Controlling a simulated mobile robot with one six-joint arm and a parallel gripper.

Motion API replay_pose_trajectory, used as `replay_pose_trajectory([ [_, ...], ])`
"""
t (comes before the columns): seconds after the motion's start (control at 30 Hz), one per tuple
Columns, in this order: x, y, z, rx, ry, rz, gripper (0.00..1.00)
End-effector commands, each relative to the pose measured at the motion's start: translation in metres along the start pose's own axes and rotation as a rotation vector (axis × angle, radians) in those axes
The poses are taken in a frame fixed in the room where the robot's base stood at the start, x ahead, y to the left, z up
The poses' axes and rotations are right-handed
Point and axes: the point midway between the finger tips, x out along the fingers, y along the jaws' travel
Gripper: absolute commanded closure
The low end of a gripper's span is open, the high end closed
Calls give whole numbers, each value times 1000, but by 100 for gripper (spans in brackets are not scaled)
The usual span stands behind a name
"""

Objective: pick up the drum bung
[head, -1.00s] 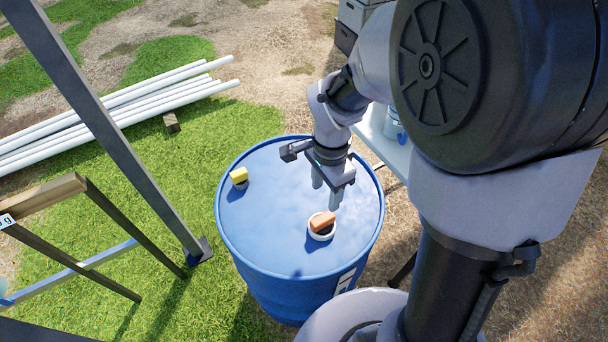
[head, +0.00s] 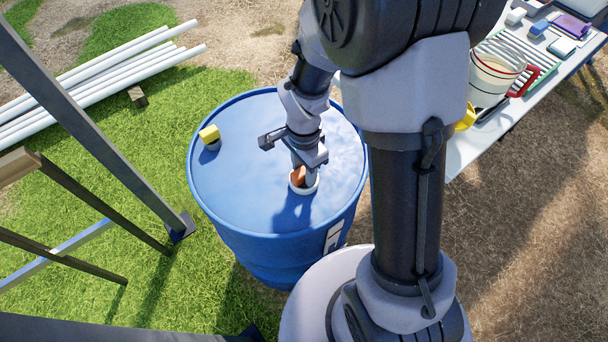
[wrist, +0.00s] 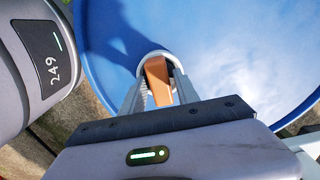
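The drum bung (head: 299,175) has an orange-brown block-like grip standing in a white ring (head: 305,190) on top of the blue drum (head: 260,207). My gripper (head: 304,172) points down over it, with the fingertips low beside the grip. In the wrist view the orange grip (wrist: 157,82) lies between the two fingers of my gripper (wrist: 160,88). The ribbed inner face of the left finger shows beside it. The fingers look spread around the grip; contact is hard to tell. In the head view the gripper partly hides the bung.
A yellow-topped cap (head: 209,134) stands on the drum's left side. A table (head: 466,147) with a white bucket (head: 494,78) is at the right. Metal posts (head: 95,125) stand left of the drum, and white pipes (head: 90,90) lie on the grass.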

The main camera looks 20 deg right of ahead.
Motion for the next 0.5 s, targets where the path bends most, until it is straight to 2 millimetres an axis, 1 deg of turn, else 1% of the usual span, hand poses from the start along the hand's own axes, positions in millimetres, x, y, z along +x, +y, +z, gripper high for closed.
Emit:
replay_pose_trajectory([
  [0.03,0,0,0,0,0,0,75],
  [0.1,0,0,0,0,0,0,88],
  [0.17,0,0,0,0,0,0,100],
  [0.5,-2,0,0,0,0,0,100],
])
